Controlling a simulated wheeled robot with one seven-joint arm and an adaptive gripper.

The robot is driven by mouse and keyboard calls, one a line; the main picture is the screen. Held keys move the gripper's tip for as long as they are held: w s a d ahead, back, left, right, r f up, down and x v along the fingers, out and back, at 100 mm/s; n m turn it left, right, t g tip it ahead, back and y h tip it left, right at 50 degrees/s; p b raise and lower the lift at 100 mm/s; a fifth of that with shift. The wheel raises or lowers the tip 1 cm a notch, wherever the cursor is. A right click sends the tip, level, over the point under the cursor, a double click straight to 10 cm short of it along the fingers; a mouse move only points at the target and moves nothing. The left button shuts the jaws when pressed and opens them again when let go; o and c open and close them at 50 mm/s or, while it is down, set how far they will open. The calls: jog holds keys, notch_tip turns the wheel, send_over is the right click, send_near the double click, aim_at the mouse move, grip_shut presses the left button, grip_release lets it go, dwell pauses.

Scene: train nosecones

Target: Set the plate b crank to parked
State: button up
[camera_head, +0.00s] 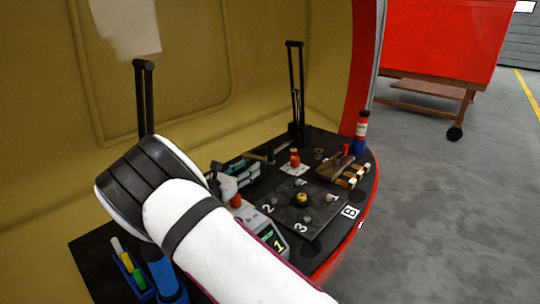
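A dark square plate (287,212) lies on the black bench top, with the white numerals 2 and 3 on it and a white B label (350,211) beside its right side. A round yellow hub (302,198) sits at its middle, with several small grey knobs around it. Which part is the crank's handle, and where it points, is too small to tell. My white arm (222,238) with its dark-banded joint fills the lower left foreground, left of the plate. I cannot make out my gripper's fingers.
A grey device with a green screen (268,235) stands between my arm and the plate. A red-and-blue bottle (361,131), a wooden block (335,165) and a red-topped piece (295,158) stand behind the plate. Two tall black handles (296,85) rise at the back. Open floor lies right.

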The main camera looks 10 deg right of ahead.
aim_at(269, 152)
jog(key=b+x, duration=0.2)
jog(key=x, duration=1.1)
jog(key=shift+w+d, duration=0.2)
jog(key=shift+d, duration=0.05)
jog(key=shift+r, duration=0.1)
jog(key=shift+c, duration=0.4)
grip_shut()
